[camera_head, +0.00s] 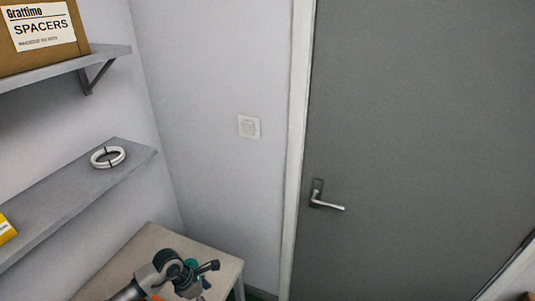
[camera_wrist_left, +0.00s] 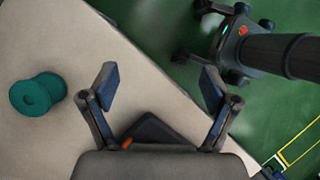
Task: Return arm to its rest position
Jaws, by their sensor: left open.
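My left arm comes in at the bottom of the head view, over a beige table (camera_head: 138,262). My left gripper (camera_head: 207,279) is near the table's right end. In the left wrist view, my left gripper (camera_wrist_left: 157,85) has its two fingers wide apart with nothing between them. The table top (camera_wrist_left: 60,45) and its edge lie below the fingers. A teal spool (camera_wrist_left: 37,95) stands on the table to the left of the fingers, apart from them. A dark item with an orange part (camera_wrist_left: 152,130) is partly hidden by the gripper body. My right gripper is not in view.
Wall shelves at the left hold a SPACERS box (camera_head: 42,33), a white ring (camera_head: 108,157) and a yellow item (camera_head: 5,229). A grey door (camera_head: 420,120) with a handle (camera_head: 325,200) is at the right. Green floor (camera_wrist_left: 165,50) lies beyond the table edge.

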